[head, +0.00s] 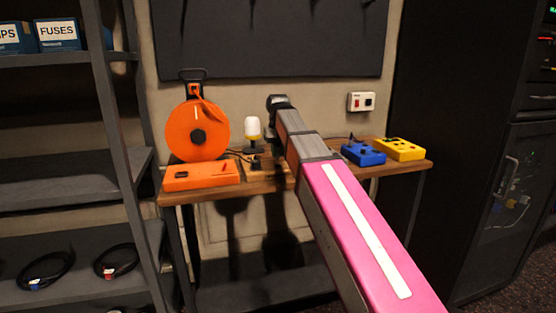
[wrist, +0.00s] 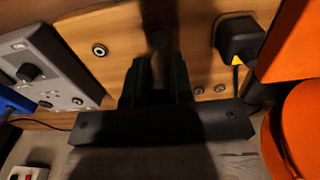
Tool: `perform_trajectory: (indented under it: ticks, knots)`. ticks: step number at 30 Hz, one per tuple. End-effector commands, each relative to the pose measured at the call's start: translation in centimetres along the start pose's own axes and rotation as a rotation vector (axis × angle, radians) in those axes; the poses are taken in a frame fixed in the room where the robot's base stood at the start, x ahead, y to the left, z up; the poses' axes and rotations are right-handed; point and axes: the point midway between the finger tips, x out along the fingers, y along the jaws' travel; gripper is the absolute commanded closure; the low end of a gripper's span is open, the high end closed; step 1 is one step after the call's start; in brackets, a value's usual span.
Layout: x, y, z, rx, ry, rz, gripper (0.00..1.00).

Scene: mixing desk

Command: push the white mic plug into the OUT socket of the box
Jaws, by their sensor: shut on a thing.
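No white plug stands out in either view. A grey box (wrist: 45,62) with a black knob and small sockets lies left of the fingers, apart from them. Its lettering is too small to read, so I cannot tell which socket is OUT. In the head view my arm hides this box and the fingertips.
The desk (head: 270,183) also bears an orange cable reel (head: 181,140), an orange case (head: 200,176), a white-topped lamp (head: 253,128), a blue box (head: 363,153) and a yellow box (head: 400,149). A black block (wrist: 238,38) stands right of my fingers in the wrist view.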

Motion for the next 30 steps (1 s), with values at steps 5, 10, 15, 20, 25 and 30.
perform_trajectory:
  ticks: [5, 10, 15, 20, 25, 30]
  knots:
    - [-0.7, 0.0, 0.0, 0.000, 0.000, 0.000, 1.00]
    - [-1.2, 0.0, 0.0, 0.000, -0.001, 0.000, 1.00]
    - [-1.8, 0.0, 0.0, 0.000, 0.000, 0.000, 1.00]
    - [-2.3, 0.0, 0.0, 0.000, 0.000, 0.000, 1.00]
    - [-2.5, 0.0, 0.0, 0.000, 0.000, 0.000, 1.00]
    - [-2.5, 0.0, 0.0, 0.000, 0.000, 0.000, 1.00]
